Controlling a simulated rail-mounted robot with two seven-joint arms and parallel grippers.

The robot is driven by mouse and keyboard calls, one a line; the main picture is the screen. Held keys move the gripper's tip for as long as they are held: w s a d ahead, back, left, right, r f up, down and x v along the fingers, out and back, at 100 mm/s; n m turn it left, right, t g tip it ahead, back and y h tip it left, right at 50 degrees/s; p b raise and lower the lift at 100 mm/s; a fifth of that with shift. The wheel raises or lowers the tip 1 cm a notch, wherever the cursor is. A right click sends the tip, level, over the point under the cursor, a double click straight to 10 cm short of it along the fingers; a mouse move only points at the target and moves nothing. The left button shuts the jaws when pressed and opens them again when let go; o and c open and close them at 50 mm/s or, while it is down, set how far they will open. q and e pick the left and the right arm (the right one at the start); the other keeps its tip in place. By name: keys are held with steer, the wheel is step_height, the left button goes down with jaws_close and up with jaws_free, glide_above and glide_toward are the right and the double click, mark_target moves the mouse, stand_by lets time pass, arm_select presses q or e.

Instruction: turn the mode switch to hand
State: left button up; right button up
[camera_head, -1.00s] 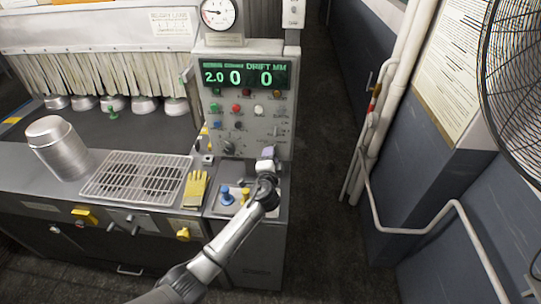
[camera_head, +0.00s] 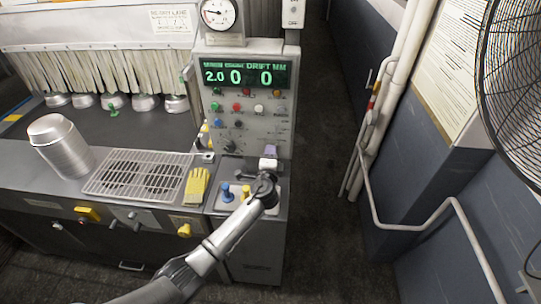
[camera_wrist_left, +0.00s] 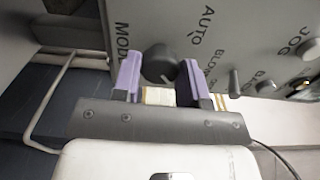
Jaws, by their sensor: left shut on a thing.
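The mode switch is a round black knob (camera_wrist_left: 158,64) on the grey panel, with the letters MODE and AUTO printed near it in the left wrist view. My left gripper (camera_wrist_left: 160,82) has purple fingers, one on each side of this knob, and is shut on it. In the head view my left gripper (camera_head: 271,152) is at the lower right of the control panel (camera_head: 245,110), and the knob there is hidden behind it. I cannot make out the HAND mark or where the knob points. My right gripper is not in view.
Close to the knob in the left wrist view are a small lever (camera_wrist_left: 235,82) and other controls. Below the panel stand a blue knob (camera_head: 227,194) and a yellow knob (camera_head: 246,191). A yellow glove (camera_head: 196,187) and a wire rack (camera_head: 138,174) lie left. A pipe rail (camera_head: 410,228) stands right.

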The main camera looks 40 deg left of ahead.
arm_select(q)
steer(key=o, duration=0.9)
steer(key=v, duration=1.3)
steer(key=shift+s+d, duration=0.2)
steer(key=shift+s, duration=0.15)
